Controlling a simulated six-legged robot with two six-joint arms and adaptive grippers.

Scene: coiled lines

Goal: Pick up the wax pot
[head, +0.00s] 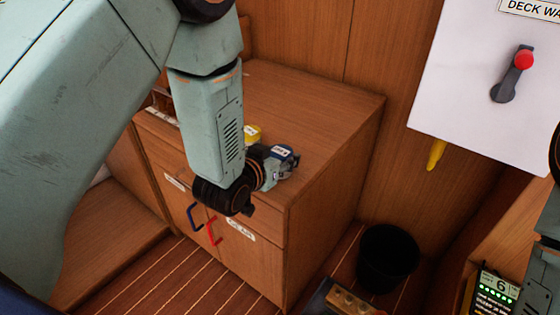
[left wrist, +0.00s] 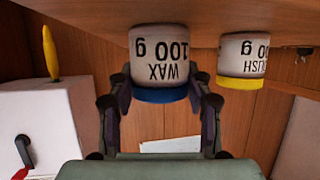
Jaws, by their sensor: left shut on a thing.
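The wax pot (left wrist: 158,62) is a pale pot marked "WAX 100 g" with a blue lid, seen upside down in the left wrist view. My left gripper (left wrist: 161,101) has one finger on each side of it and is shut on it. In the head view the wax pot (head: 285,151) shows its blue lid at the counter's front right, partly hidden by my left gripper (head: 277,166). I cannot tell whether its base touches the wood. My right gripper is not in view; only part of that arm shows at the right edge.
A yellow-lidded pot (left wrist: 242,60) stands close beside the wax pot; in the head view it (head: 252,134) is just behind my arm. The wooden counter (head: 330,112) is bare toward the back right. A black bin (head: 387,258) stands on the floor. A white panel (head: 450,110) has a red-knobbed lever.

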